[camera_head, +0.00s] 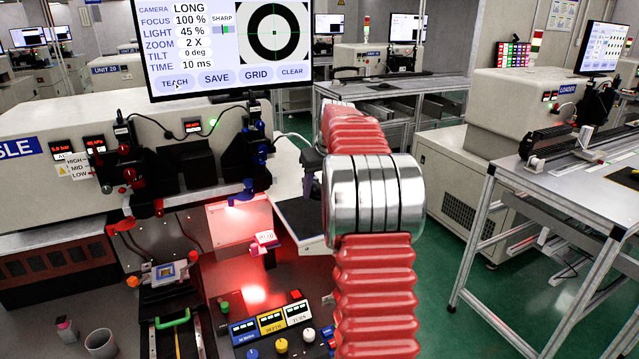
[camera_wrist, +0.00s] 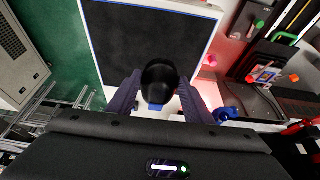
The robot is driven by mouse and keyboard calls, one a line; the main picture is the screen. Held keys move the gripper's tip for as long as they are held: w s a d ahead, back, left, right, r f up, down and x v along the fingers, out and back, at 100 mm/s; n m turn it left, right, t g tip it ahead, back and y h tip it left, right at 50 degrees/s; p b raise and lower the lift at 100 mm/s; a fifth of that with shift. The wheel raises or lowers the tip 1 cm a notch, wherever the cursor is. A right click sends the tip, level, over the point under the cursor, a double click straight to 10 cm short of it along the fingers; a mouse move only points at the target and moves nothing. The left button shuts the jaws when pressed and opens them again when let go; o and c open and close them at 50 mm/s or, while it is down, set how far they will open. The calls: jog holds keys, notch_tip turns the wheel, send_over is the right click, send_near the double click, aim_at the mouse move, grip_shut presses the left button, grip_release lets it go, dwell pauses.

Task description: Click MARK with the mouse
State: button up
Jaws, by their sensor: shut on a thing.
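The black mouse (camera_wrist: 160,82) is between the two dark fingers of my gripper (camera_wrist: 158,92) in the wrist view, and the gripper is shut on it. A dark mouse pad with a pale blue edge (camera_wrist: 140,38) lies beyond it. In the head view my gripper (camera_head: 312,165) is mostly behind my red arm, and the mouse is hidden. The pad (camera_head: 303,218) shows there in part. The monitor (camera_head: 232,50) has TEACH, SAVE, GRID and CLEAR buttons, and the pointer (camera_head: 178,86) is on TEACH (camera_head: 175,82). No button labelled MARK is readable; the monitor's top is cut off.
A red-lit work area (camera_head: 240,230) lies left of the pad. Knobs and coloured control boxes (camera_head: 272,320) stand in front, with a grey cup (camera_head: 100,343) at lower left. A metal-framed table (camera_head: 560,190) stands to the right, with green floor between.

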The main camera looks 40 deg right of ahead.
aim_at(311, 221)
jog(key=shift+a+f, duration=0.35)
jog(key=shift+f, duration=0.8)
jog(key=shift+a+f, duration=0.35)
jog(key=shift+f, duration=0.85)
jog(key=shift+a+f, duration=0.35)
jog(key=shift+f, duration=0.8)
jog(key=shift+f, duration=0.6)
jog(key=shift+w+d, duration=0.1)
jog(key=shift+d, duration=0.05)
jog(key=shift+w+d, duration=0.35)
jog(key=shift+d, duration=1.55)
jog(key=shift+w+d, duration=0.3)
jog(key=shift+d, duration=1.55)
jog(key=shift+w+d, duration=0.35)
jog(key=shift+d, duration=1.55)
jog(key=o, duration=1.2)
jog(key=shift+c, duration=0.2)
